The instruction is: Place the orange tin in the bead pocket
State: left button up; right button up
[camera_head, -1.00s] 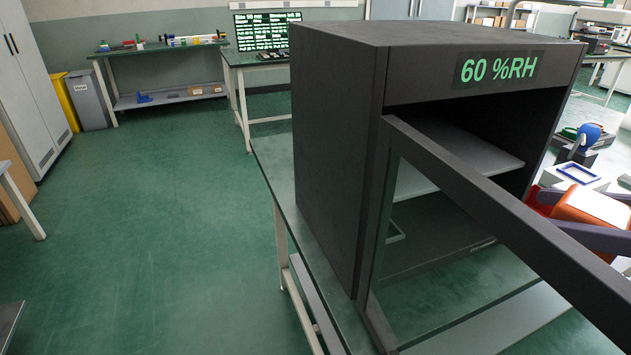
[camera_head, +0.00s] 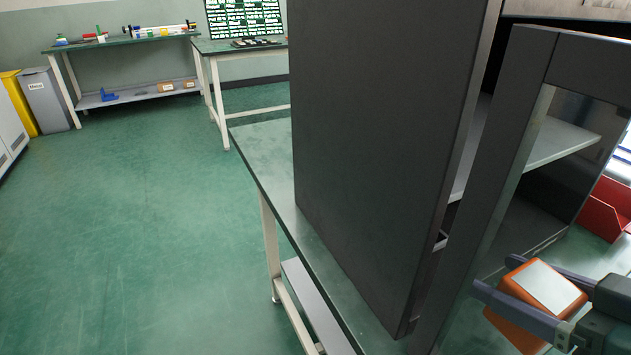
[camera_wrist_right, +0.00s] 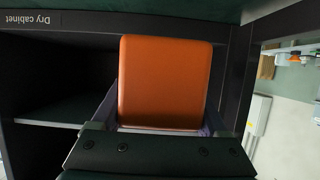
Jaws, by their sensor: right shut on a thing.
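The orange tin (camera_head: 519,322), with a pale top face, is at the lower right of the head view. It is tilted there. My right gripper (camera_head: 492,274) is shut on it, with a finger along each side. In the right wrist view the tin (camera_wrist_right: 165,82) fills the middle between the fingers, in front of the dark dry cabinet (camera_wrist_right: 95,22). The cabinet also stands large in the head view (camera_head: 380,150). I cannot make out a bead pocket in either view. My left gripper is not in view.
The cabinet's glazed door (camera_head: 500,170) stands open close to the right arm. A shelf (camera_head: 565,142) shows through it. A red bin (camera_head: 603,208) is at the right edge. The green table (camera_head: 262,150) carries the cabinet. Open floor lies to the left.

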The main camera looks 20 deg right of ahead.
jog(key=w, duration=0.1)
jog(key=w+p, duration=0.1)
jog(key=w, duration=0.1)
jog(key=w+p, duration=0.1)
jog(key=w, duration=0.1)
jog(key=shift+a+r, duration=0.15)
jog(key=shift+r, duration=0.1)
jog(key=w, duration=0.2)
jog(key=w+p, duration=0.1)
jog(key=w, duration=0.5)
jog(key=shift+w+a+f, duration=0.25)
jog(key=shift+a, duration=0.1)
jog(key=shift+w, duration=0.55)
jog(key=w, duration=0.2)
jog(key=shift+w+a, duration=0.15)
jog(key=shift+w, duration=0.25)
jog(key=shift+w+f+b, duration=0.35)
jog(key=shift+f+b, duration=0.25)
jog(key=shift+b, duration=0.05)
jog(key=shift+f+b, duration=0.25)
jog(key=shift+b, duration=0.05)
jog(key=shift+s, duration=0.2)
jog(key=shift+w, duration=0.1)
